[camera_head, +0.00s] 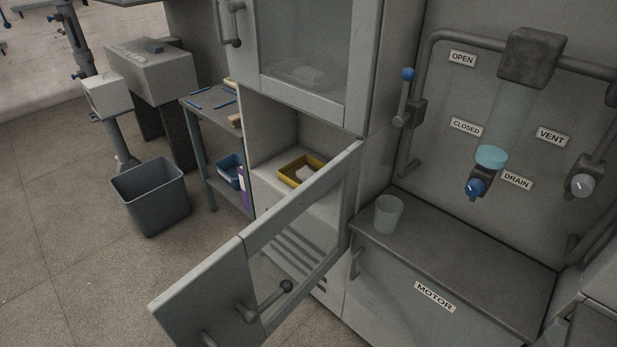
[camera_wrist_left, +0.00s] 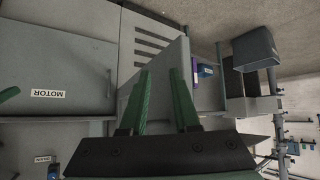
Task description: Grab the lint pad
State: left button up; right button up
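A yellow tray (camera_head: 287,178) stands inside the open lower cabinet compartment in the head view. A pale, flat piece (camera_head: 304,172), which looks like the lint pad, lies in it; the swung-out door edge is close in front of it. My left gripper (camera_wrist_left: 163,78) shows only in the left wrist view, with its two green fingers apart and nothing between them. The open door (camera_wrist_left: 160,75) is beyond its fingertips. A green piece at the left edge of that view may be part of my right gripper, but its state does not show.
The glass-paned cabinet door (camera_head: 255,265) stands open, jutting out toward the lower left. A clear cup (camera_head: 388,214) stands on the motor housing (camera_head: 455,240). A grey bin (camera_head: 151,195) and a side table (camera_head: 212,103) are at the left. Floor is free around the bin.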

aim_at(303, 174)
jog(key=k, duration=0.15)
jog(key=k+j+u, duration=0.1)
jog(key=k+u, duration=0.35)
jog(key=i+j+u, duration=0.35)
jog(key=j, duration=0.2)
jog(key=i+j+u, duration=0.35)
jog(key=j, duration=0.15)
jog(key=i+j+u, duration=0.3)
jog(key=j, duration=0.15)
jog(key=i+j+z, duration=0.1)
jog(key=i+z, duration=0.25)
jog(key=i, duration=0.2)
jog(key=i+j+z, duration=0.35)
jog(key=i, duration=0.15)
jog(key=i+l+z, duration=0.15)
jog(key=i+z, duration=0.45)
jog(key=z, duration=0.15)
jog(key=i+z, duration=0.35)
